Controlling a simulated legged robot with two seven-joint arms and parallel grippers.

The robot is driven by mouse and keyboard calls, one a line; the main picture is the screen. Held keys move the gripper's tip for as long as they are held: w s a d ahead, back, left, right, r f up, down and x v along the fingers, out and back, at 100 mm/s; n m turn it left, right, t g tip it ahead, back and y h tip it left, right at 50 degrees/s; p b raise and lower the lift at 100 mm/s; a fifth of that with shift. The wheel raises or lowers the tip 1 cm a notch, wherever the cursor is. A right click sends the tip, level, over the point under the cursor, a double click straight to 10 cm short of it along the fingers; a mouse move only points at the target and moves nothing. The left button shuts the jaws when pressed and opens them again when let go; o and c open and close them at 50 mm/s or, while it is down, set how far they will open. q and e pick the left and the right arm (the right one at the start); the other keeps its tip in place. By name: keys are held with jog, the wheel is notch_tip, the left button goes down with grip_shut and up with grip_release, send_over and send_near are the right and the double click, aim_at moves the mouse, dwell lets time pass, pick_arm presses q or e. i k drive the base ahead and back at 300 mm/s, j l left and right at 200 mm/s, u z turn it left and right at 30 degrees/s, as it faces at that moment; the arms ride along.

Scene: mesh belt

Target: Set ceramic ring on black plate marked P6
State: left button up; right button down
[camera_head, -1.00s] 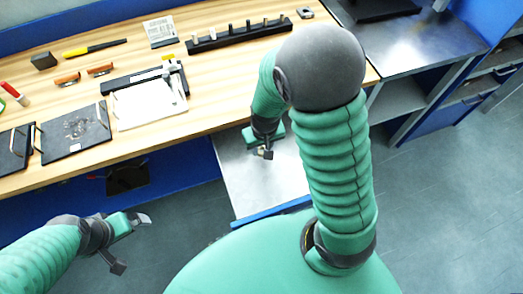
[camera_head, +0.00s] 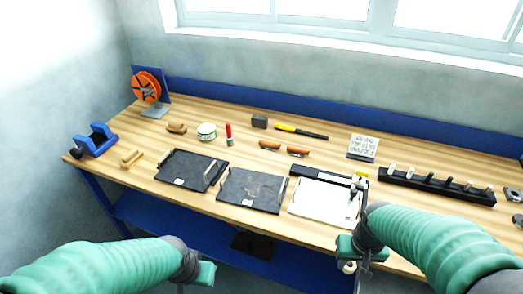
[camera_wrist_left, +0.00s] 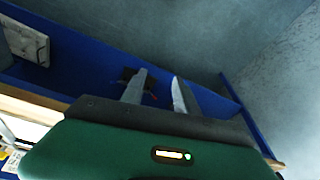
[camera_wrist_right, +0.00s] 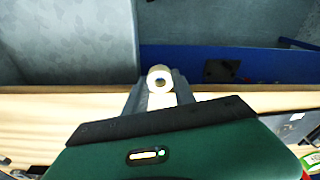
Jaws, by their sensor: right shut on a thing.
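A small pale ceramic ring (camera_wrist_right: 160,77) is between the fingertips of my right gripper (camera_wrist_right: 158,92), which is shut on it. The ring (camera_head: 348,267) also shows in the head view, below my right gripper (camera_head: 358,258), in front of the bench's front edge. Two black plates lie on the bench: a left one (camera_head: 190,168) and a middle one (camera_head: 250,188). Each has a small white label at its front, too small to read, so I cannot tell which is P6. My left gripper (camera_wrist_left: 158,88) is open and empty, in front of the bench at lower left.
A white plate (camera_head: 318,203) with a black frame lies right of the black plates. A black peg rack (camera_head: 430,186) stands further right. Orange-handled tools (camera_head: 283,149), a white-and-green tape roll (camera_head: 207,132) and an orange reel (camera_head: 147,86) lie behind and left.

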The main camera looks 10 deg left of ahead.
aim_at(188, 169)
jog(key=i+j, duration=0.1)
jog(key=j, duration=0.3)
jog(key=i+j, duration=0.1)
jog(key=j, duration=0.3)
jog(key=i+j, duration=0.1)
jog(key=j, duration=0.3)
jog(key=i+j, duration=0.1)
jog(key=j, duration=0.3)
jog(key=i+j, duration=0.1)
jog(key=j, duration=0.3)
jog(key=j+u, duration=0.05)
